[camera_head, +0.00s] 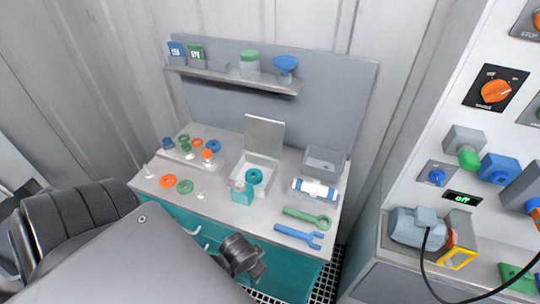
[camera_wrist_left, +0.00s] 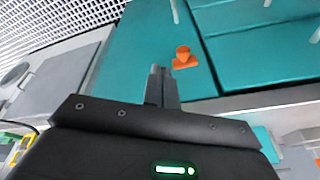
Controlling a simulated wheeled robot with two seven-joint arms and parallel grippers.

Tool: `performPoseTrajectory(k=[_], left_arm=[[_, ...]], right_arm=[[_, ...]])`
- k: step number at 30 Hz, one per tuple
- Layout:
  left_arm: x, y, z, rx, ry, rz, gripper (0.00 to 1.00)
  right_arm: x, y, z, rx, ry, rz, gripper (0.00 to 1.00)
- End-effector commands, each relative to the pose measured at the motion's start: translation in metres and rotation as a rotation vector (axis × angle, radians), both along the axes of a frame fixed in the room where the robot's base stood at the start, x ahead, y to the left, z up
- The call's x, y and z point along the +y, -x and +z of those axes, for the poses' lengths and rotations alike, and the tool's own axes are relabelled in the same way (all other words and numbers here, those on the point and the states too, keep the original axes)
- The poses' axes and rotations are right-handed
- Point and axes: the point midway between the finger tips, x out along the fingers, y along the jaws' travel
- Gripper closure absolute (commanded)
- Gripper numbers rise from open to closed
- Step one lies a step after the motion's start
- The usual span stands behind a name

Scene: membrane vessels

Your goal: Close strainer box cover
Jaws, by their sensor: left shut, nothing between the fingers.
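The strainer box (camera_head: 268,183) looks like the small light box in the middle of the worktop. Its cover (camera_head: 264,136) stands up at the back edge, open. A teal ring (camera_head: 254,176) shows in the box opening, and a teal block (camera_head: 242,194) is at its front left corner. The dark end of my left arm is low in the head view, in front of the worktop and apart from the box. In the left wrist view my left gripper (camera_wrist_left: 161,72) is shut and empty, before the teal cabinet front. The box does not show clearly there. My right gripper is not in view.
A grey open bin (camera_head: 325,162), a white-and-blue cylinder (camera_head: 314,188), a green wrench (camera_head: 307,217) and a blue wrench (camera_head: 298,236) lie right of the box. Rings and small parts are at left. A shelf (camera_head: 232,80) hangs behind. An orange piece (camera_wrist_left: 184,57) is near the gripper.

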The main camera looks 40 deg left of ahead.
Motion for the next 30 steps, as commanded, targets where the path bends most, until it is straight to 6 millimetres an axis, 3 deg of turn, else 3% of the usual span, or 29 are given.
performPoseTrajectory(k=[1, 6, 14, 20, 27, 30], left_arm=[[0.007, -0.014, 0.027, -0.024, -0.011, 0.013, 1.0], [0.039, -0.055, 0.076, -0.06, -0.059, 0.057, 1.0], [0.09, -0.127, 0.104, -0.093, -0.111, 0.142, 1.0], [0.14, -0.196, 0.14, -0.126, -0.124, 0.239, 1.0], [0.216, -0.291, 0.231, -0.178, -0.05, 0.4, 1.0], [0.235, -0.313, 0.263, -0.192, -0.003, 0.441, 1.0]], right_arm=[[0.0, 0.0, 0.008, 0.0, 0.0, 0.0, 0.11], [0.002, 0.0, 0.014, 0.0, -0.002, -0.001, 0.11], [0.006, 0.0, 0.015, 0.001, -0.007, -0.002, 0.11], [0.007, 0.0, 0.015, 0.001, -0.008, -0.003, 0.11], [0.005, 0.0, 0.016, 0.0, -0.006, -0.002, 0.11], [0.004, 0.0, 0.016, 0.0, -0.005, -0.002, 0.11]])
